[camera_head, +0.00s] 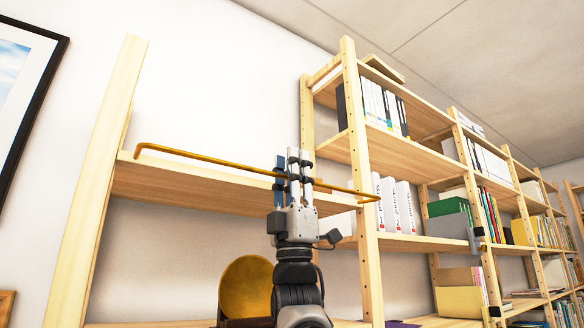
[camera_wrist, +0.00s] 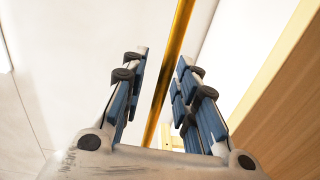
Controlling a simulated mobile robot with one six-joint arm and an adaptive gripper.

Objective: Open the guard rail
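The guard rail is a thin golden bar (camera_head: 215,161) with bent ends. It runs across the front of an upper shelf between two wooden posts. My gripper (camera_head: 293,160) points upward at the right part of the rail, and its fingers hide a short piece of it in the head view. In the wrist view, the rail (camera_wrist: 172,65) runs lengthwise through the gap between the blue-padded fingers of my gripper (camera_wrist: 160,75). The fingers stand apart, with space on both sides of the rail. I cannot tell how deep the rail lies between them.
The wooden shelf board (camera_head: 190,188) behind the rail looks bare. A wooden post (camera_head: 361,170) stands close to the right of my gripper. White binders (camera_head: 393,205) stand beyond it. A round golden object (camera_head: 246,285) is below, partly behind my arm. A framed print (camera_head: 25,85) hangs at left.

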